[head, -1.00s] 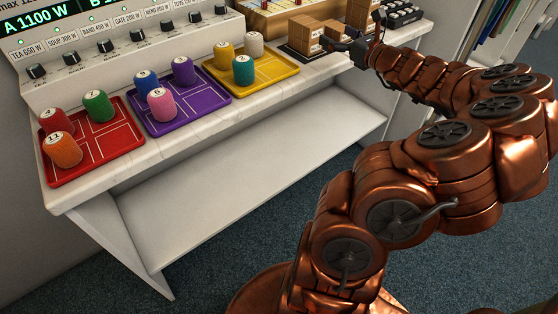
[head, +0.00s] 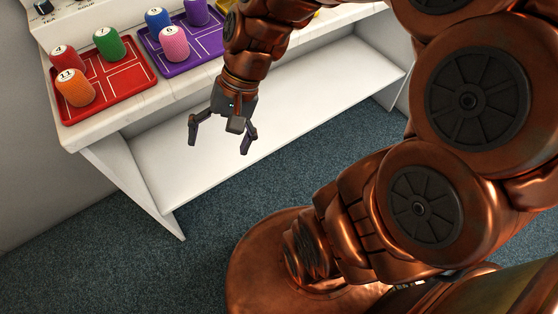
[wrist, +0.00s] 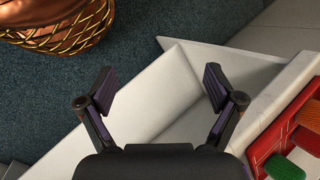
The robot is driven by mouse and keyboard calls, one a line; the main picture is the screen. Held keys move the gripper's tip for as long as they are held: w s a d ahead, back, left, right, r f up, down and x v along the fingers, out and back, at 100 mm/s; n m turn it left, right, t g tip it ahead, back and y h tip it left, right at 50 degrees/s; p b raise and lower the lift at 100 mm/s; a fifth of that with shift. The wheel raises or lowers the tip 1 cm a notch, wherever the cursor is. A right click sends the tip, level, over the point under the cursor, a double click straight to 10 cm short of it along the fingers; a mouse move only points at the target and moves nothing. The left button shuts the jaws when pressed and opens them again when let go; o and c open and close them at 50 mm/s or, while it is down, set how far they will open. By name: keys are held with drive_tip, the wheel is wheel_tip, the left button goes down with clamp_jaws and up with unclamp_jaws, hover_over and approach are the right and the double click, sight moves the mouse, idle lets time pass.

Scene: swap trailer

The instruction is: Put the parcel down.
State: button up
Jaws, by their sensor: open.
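No parcel shows in either view now. My gripper (head: 218,148) is open and empty in the head view, with its fingers pointing down in front of the counter. It hangs before the white lower shelf (head: 290,110). In the wrist view, the two spread fingers of my gripper (wrist: 158,68) have nothing between them, with the pale shelf and blue floor behind.
A red tray (head: 135,85) with numbered cylinders lies on the white counter (head: 130,118). A purple tray (head: 208,42) with more cylinders is beside it, and a yellow tray is mostly hidden by my arm. Blue carpet (head: 120,250) is clear in front.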

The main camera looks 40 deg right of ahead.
drive_tip(key=s+d+f+n+g+h, duration=0.2)
drive_tip(key=s+d+n+h, duration=0.3)
drive_tip(key=s, duration=0.6)
drive_tip(key=shift+d+f+n+h, duration=0.25)
drive_tip(key=shift+d+n+h, duration=0.15)
drive_tip(key=shift+d+n, duration=0.15)
drive_tip(key=shift+w, duration=0.1)
wheel_tip(320, 180, up, 23)
drive_tip(key=s+p, duration=0.1)
drive_tip(key=p, duration=2)
drive_tip(key=shift+f+t, duration=0.2)
drive_tip(key=shift+t, duration=0.1)
